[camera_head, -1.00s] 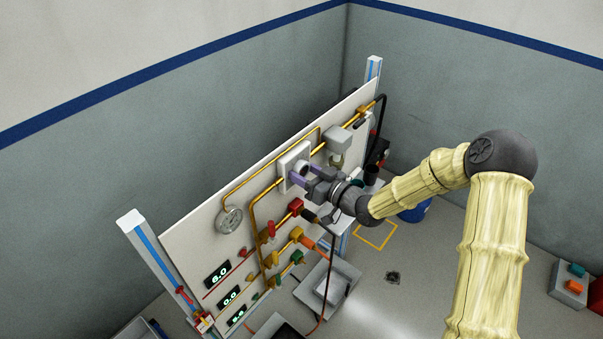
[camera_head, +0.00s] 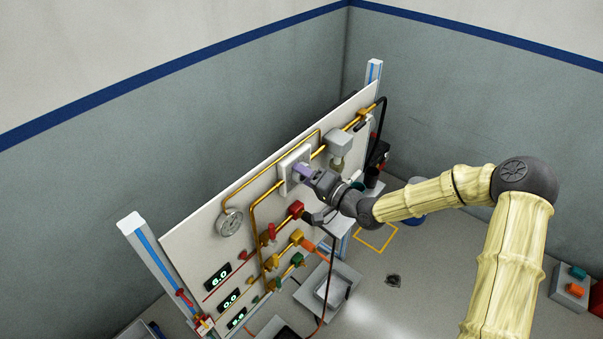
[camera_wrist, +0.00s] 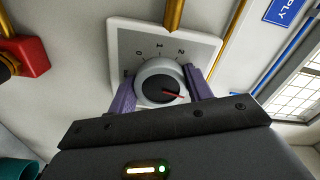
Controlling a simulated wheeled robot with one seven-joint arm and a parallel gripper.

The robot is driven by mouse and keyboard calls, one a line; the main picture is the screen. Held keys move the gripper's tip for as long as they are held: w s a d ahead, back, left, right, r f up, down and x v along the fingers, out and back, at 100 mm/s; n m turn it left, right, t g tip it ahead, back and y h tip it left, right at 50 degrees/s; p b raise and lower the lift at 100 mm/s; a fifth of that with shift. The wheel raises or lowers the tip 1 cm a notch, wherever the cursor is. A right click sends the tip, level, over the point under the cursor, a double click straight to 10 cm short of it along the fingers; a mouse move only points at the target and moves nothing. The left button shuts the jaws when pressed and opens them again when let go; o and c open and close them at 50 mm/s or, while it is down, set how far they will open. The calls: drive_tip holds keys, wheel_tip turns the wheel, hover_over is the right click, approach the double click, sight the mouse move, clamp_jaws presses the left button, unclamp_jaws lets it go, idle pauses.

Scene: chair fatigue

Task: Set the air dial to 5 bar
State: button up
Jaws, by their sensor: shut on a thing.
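The air dial (camera_wrist: 160,82) is a round light knob with a dark face and a red pointer, on a square white-framed plate (camera_wrist: 205,40) with a grey scale. In the wrist view the red pointer points right and slightly down.
The upright white panel (camera_head: 200,240) carries yellow pipes, a round gauge (camera_head: 230,222), a grey box (camera_head: 338,142) and red, yellow and green valves below the dial. Number displays (camera_head: 217,278) are at lower left. A dark hose hangs under my gripper.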

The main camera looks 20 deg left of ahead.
drive_tip(key=shift+m, duration=2.3)
drive_tip(key=o, duration=1)
drive_tip(key=b+v, duration=0.4)
drive_tip(key=v, duration=1.3)
drive_tip(key=shift+s+d+b, duration=0.1)
drive_tip(key=shift+d+b, duration=0.15)
drive_tip(key=shift+b, duration=0.1)
drive_tip(key=shift+f, duration=0.1)
